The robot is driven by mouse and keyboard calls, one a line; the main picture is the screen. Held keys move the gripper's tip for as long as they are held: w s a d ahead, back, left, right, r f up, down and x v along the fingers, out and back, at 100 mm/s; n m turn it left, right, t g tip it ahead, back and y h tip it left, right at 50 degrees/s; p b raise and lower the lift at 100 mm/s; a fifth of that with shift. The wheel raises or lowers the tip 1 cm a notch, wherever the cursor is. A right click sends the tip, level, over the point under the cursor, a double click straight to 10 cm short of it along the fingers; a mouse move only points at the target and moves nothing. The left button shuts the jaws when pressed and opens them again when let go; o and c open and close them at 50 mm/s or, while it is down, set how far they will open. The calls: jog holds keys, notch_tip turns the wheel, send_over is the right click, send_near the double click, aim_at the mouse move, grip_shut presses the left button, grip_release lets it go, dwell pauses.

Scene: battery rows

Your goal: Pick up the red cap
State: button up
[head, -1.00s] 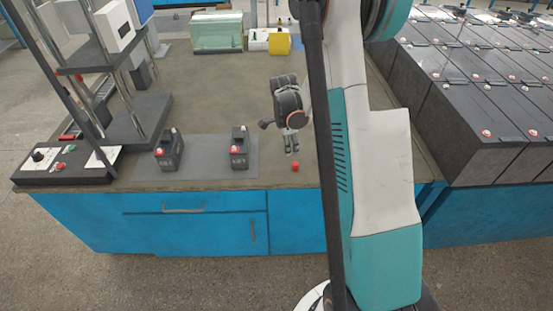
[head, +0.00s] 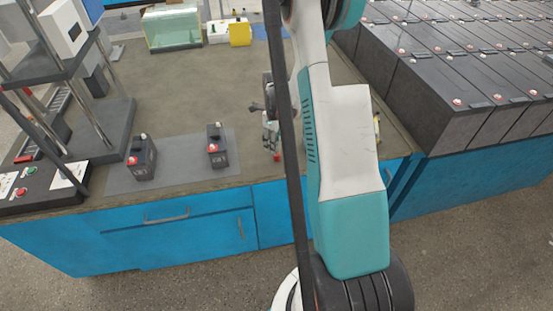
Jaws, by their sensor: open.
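The small red cap (head: 277,157) is on the brown workbench top near its front edge, right of the grey mat, partly hidden by my gripper and the dark pole. My gripper (head: 273,150) points down right above the cap, with its fingertips at or very near it. The jaws are open. I cannot tell from this view whether the cap is between the fingers or whether they touch it.
Two small black batteries (head: 142,157) (head: 217,146) stand on the grey mat (head: 183,163). A grey stand (head: 98,140) and a control panel are at left. A glass tank (head: 172,28) and a yellow block (head: 240,34) are at the back. Large dark batteries (head: 440,103) fill the right.

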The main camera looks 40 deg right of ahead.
aim_at(277, 157)
jog(key=shift+s+a+f+b, duration=0.15)
jog(key=shift+f+b, duration=0.25)
jog(key=shift+f, duration=0.55)
jog(key=shift+s+f+b, duration=0.2)
jog(key=shift+f+b, duration=0.25)
jog(key=shift+f, duration=0.55)
jog(key=shift+s+a+f+b, duration=0.15)
jog(key=shift+f+b, duration=0.25)
jog(key=shift+f, duration=0.55)
jog(key=shift+d+r, duration=0.1)
jog(key=c, duration=0.8)
